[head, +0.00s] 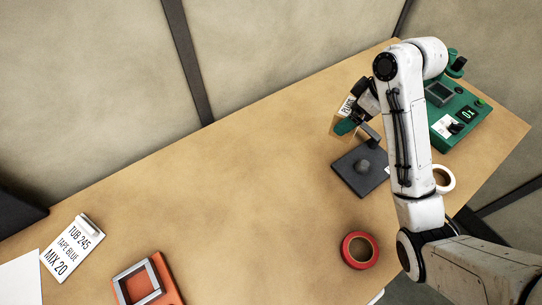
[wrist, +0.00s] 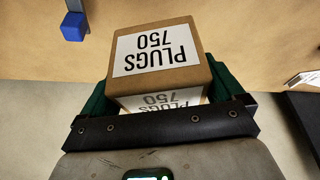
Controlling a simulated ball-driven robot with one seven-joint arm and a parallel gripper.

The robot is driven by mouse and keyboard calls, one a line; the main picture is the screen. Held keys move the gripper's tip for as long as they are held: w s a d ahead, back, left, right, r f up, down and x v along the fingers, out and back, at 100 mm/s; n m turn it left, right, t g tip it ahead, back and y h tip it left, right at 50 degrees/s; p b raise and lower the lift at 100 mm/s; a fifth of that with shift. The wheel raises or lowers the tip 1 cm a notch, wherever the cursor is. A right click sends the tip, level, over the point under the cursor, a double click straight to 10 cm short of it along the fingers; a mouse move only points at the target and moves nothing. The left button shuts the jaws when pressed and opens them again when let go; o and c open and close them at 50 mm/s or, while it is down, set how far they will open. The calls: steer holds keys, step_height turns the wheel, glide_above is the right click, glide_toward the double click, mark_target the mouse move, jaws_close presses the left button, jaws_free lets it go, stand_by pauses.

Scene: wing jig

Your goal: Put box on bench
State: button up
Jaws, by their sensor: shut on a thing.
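The box (wrist: 165,55) is a brown carton with white labels reading PLUGS 750 on two faces. In the wrist view it sits between the green fingers of my gripper (wrist: 168,88), which is shut on it. In the head view the box (head: 342,114) shows as a small brown shape with part of its label, in my gripper (head: 346,126), left of my arm. My arm and gripper hide part of it. It appears over the back right part of the tan bench (head: 230,170); its height above the top is hard to tell.
A dark plate with a knob (head: 352,178) lies just below the box in the head view. A green device (head: 462,112), a white roll (head: 446,176), a red roll (head: 359,251), an orange block (head: 172,292) and a label card (head: 60,262) also lie there. The bench's middle is clear.

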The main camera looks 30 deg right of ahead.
steer(key=w+f+b, duration=0.2)
steer(key=w+f, duration=0.1)
steer(key=w, duration=0.1)
steer(key=w+d+f+b, duration=0.1)
steer(key=w+f+b, duration=0.2)
steer(key=w, duration=0.2)
steer(key=w+d+f+b, duration=0.1)
steer(key=w+f+b, duration=0.2)
steer(key=w, duration=0.1)
steer(key=shift+w+f, duration=0.2)
steer(key=shift+f, duration=0.1)
steer(key=shift+w+d+f, duration=0.1)
steer(key=shift+w+f, duration=0.05)
steer(key=shift+f, duration=1.5)
steer(key=shift+f, duration=0.2)
steer(key=o, duration=0.8)
steer(key=shift+r, duration=0.15)
steer(key=v, duration=1.2)
